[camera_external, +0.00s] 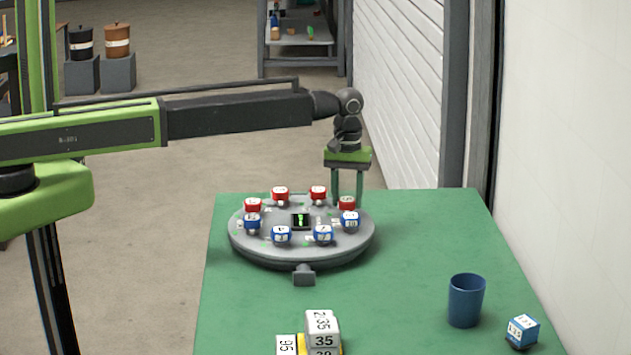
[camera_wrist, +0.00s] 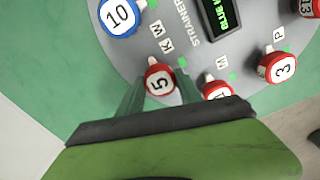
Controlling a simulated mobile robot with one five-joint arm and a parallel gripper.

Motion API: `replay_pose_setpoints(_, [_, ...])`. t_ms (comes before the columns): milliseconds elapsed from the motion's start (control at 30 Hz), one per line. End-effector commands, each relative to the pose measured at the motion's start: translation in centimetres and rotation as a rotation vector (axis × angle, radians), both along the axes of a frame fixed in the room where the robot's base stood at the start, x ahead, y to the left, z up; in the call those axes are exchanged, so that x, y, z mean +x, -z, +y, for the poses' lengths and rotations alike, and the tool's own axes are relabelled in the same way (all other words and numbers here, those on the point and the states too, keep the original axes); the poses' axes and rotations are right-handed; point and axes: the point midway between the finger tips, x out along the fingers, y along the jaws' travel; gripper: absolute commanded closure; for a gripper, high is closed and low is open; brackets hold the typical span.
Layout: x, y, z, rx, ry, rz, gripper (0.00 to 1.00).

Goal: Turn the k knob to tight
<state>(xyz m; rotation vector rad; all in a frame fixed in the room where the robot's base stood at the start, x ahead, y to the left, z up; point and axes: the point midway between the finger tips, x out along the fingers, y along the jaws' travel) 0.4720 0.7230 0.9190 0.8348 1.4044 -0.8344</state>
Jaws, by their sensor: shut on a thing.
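A round grey panel (camera_external: 303,256) on the green table carries a ring of red and blue numbered knobs around a small display. My gripper (camera_external: 347,200) points down at the panel's far right edge, its two fingers around a red knob (camera_external: 346,203). In the wrist view this red knob (camera_wrist: 159,80) shows the number 5, with a finger on each side. The letter K is printed just inward of it, with W nearer the blue knob (camera_wrist: 120,14) marked 10. The fingertips are partly hidden by the gripper's body. I cannot read a tight mark.
Neighbouring red knobs (camera_wrist: 217,91) and (camera_wrist: 281,67) sit close on the right in the wrist view. A blue cup (camera_external: 466,301), a blue-and-white cube (camera_external: 522,331) and several labelled blocks (camera_external: 322,328) stand on the table's near side. Bare green table lies between.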

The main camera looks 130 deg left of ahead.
Motion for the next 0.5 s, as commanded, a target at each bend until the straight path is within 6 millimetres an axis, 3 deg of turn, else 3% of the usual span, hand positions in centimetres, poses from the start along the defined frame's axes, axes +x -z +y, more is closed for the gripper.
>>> replay_pose_setpoints(500, [-0.05, 0.01, -0.02, 0.000, 0.446, 0.000, 0.99])
